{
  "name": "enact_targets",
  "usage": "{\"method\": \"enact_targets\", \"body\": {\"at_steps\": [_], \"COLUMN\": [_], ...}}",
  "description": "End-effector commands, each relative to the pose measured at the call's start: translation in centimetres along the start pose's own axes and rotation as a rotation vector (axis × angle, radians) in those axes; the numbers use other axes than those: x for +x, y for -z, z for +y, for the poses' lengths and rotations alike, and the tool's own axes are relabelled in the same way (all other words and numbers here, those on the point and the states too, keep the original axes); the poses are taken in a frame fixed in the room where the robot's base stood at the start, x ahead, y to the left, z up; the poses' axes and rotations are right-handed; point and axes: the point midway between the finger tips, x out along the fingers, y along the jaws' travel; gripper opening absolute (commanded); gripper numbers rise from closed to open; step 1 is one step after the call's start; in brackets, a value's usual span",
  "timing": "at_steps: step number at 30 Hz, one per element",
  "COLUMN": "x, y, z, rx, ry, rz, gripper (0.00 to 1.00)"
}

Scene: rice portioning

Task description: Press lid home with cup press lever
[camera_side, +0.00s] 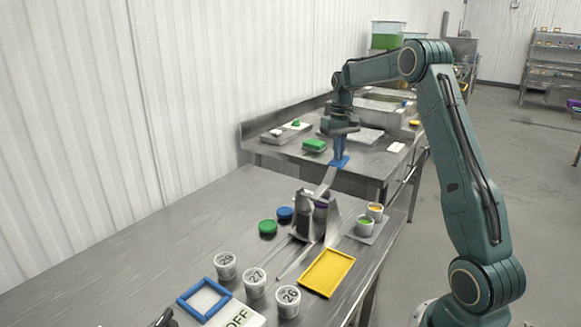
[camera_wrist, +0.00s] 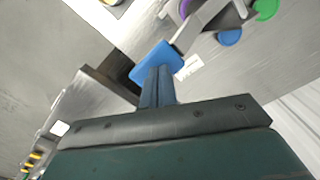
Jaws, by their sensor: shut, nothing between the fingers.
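The cup press (camera_side: 305,218) is a grey metal stand on the near table. Its lever (camera_side: 327,181) slopes up and back to a flat blue pad (camera_side: 340,162). In the wrist view the lever (camera_wrist: 202,24) and pad (camera_wrist: 150,62) also show. My gripper (camera_side: 339,152) points down over the pad with its fingers together and nothing between them. In the wrist view its fingertips (camera_wrist: 158,72) overlap the pad; I cannot tell whether they touch it. Something purple (camera_wrist: 184,8) shows inside the press, mostly hidden; whether a lid is seated cannot be seen.
Green (camera_side: 268,227) and blue (camera_side: 285,213) lids lie left of the press. Numbered white cups (camera_side: 254,284), a yellow tray (camera_side: 327,272) and a blue-framed tray (camera_side: 188,309) stand in front. A second table (camera_side: 290,150) lies behind.

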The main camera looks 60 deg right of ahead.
Motion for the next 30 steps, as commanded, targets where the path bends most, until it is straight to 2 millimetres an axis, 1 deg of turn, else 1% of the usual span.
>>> {"method": "enact_targets", "body": {"at_steps": [30], "x": [2.2], "y": [0.1], "z": [0.2], "rx": [-0.001], "ry": [0.0], "rz": [-0.002], "gripper": [0.0]}}
